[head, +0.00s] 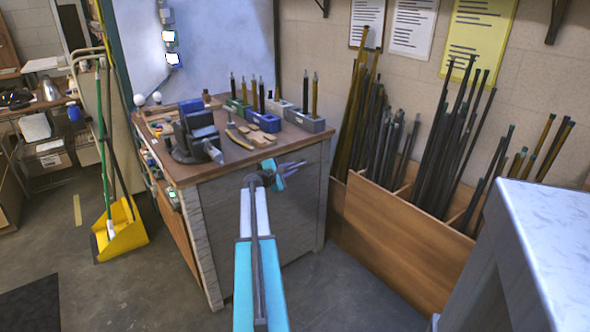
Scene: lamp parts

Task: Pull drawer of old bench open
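The old bench (235,152) stands in the middle of the head view, with a brown wooden top and worn grey-white plank sides (225,230). Its narrower left face has an orange-brown wood panel (176,232) low down. No drawer front or handle can be made out clearly. My arm reaches up from the bottom middle in front of the bench. My gripper (296,164) is small in view, near the plank side just below the top's edge, with its fingers pointing right. I cannot tell whether the fingers are apart or whether they touch the bench.
A vise (198,138), tools and small blocks crowd the bench top. A wooden rack of dark rods (405,235) stands to the right. A pale marble-topped counter (550,235) fills the lower right. A yellow dustpan (120,233) stands left.

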